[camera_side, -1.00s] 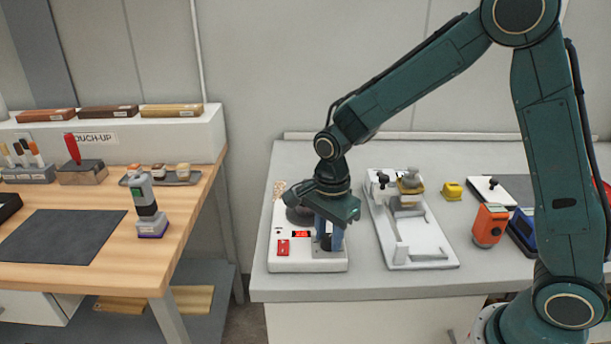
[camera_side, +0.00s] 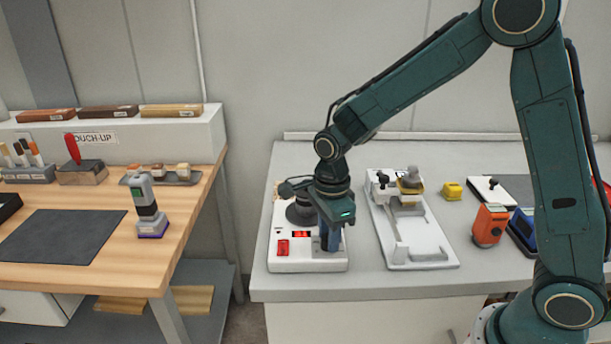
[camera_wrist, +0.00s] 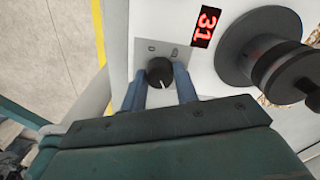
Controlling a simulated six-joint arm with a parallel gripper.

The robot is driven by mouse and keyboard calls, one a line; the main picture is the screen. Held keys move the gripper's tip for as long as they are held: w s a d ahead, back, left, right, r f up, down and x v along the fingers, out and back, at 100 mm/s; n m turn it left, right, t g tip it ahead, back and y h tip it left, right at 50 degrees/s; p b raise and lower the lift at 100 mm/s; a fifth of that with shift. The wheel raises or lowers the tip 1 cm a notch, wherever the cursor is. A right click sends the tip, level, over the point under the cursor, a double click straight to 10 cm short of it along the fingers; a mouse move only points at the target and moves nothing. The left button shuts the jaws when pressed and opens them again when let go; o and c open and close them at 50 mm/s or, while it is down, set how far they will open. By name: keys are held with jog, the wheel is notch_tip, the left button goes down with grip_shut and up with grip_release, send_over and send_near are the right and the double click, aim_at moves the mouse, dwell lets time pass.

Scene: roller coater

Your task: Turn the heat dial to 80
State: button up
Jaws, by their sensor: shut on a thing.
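The heat dial is a round black knob (camera_wrist: 160,72) with a white pointer line, on the front panel of the white coater unit (camera_side: 308,265). In the wrist view my gripper (camera_wrist: 160,86) has its two blue fingers on either side of the dial, shut on it. In the side view my gripper (camera_side: 331,238) points down over the unit's right front and hides the dial. A red digital display (camera_wrist: 206,26) on the unit reads 31 in the wrist view. A dark round roller (camera_wrist: 265,50) sits beside the display.
A red switch (camera_side: 283,247) is at the unit's front left. A white fixture with a clamp (camera_side: 415,245) stands just right of the unit. The wooden bench (camera_side: 180,215) is across a gap to the left.

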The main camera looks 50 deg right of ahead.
jog(key=o, duration=1)
jog(key=shift+r, duration=0.1)
notch_tip(320, 180, up, 14)
jog(key=shift+f, duration=0.15)
jog(key=s+d+r+n+t, duration=0.1)
jog(key=s+d+n+t, duration=0.1)
jog(key=s+n, duration=0.5)
jog(key=s+d+r+n+t, duration=0.1)
jog(key=s+n, duration=0.5)
jog(key=n, duration=0.2)
jog(key=s+d+r+n+t, duration=0.1)
jog(key=s+d+n+t, duration=0.1)
jog(key=s+n, duration=0.5)
jog(key=shift+s+d+r+n+t, duration=0.25)
jog(key=shift+s+d+n+t, duration=0.05)
jog(key=shift+d, duration=0.05)
